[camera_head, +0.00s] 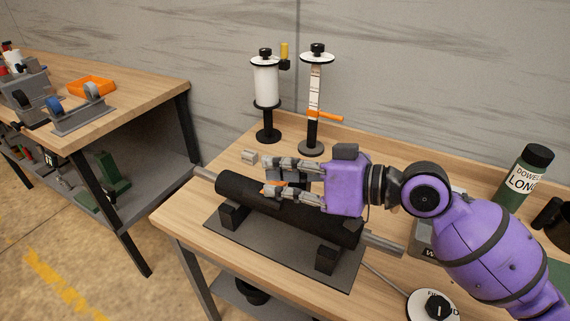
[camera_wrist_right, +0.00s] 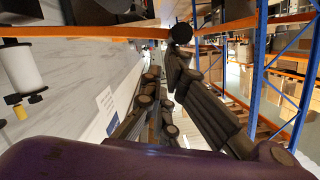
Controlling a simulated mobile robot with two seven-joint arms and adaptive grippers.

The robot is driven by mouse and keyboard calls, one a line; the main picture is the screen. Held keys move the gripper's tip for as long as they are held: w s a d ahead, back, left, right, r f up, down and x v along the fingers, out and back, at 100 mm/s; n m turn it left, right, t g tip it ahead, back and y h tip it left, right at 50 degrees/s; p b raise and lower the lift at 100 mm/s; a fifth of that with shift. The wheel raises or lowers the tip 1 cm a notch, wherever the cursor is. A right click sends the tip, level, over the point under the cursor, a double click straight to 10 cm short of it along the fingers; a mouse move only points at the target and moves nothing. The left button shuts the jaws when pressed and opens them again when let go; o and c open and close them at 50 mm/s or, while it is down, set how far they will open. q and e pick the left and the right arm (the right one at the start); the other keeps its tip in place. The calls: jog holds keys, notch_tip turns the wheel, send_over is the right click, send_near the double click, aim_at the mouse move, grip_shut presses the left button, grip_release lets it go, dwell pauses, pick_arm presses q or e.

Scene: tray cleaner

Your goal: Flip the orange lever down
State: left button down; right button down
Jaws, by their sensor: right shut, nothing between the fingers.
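The orange lever (camera_head: 325,115) sticks out to the right, nearly level, from an upright post stand (camera_head: 313,100) with a pale scale at the back of the bench. My right gripper (camera_head: 272,176) is shut with nothing held, in front of and below the lever and apart from it. It points left above the black roller (camera_head: 240,190). A small orange patch shows by its fingers; I cannot tell what it belongs to. The right wrist view shows the fingers (camera_wrist_right: 165,105) close up; I cannot make out the lever there. My left gripper is not in view.
A white canister stand (camera_head: 265,85) with a yellow handle stands left of the post. The roller rests on a dark base plate (camera_head: 290,262). A green bottle (camera_head: 525,178) stands at the right. A second bench (camera_head: 140,98) is at the left.

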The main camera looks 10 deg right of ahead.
aim_at(261, 193)
jog(key=shift+s+a+f+n+t+h+b, duration=0.1)
jog(key=shift+s+f+n+b, duration=0.15)
jog(key=shift+f, duration=0.3)
jog(key=shift+s+a+f+n+t+h+b, duration=0.1)
jog(key=shift+a+f+n, duration=0.05)
jog(key=shift+f+n, duration=0.3)
jog(key=shift+s+a+f+n+t+h+b, duration=0.1)
jog(key=shift+s+f+n, duration=0.1)
jog(key=shift+f, duration=0.6)
jog(key=shift+r, duration=0.1)
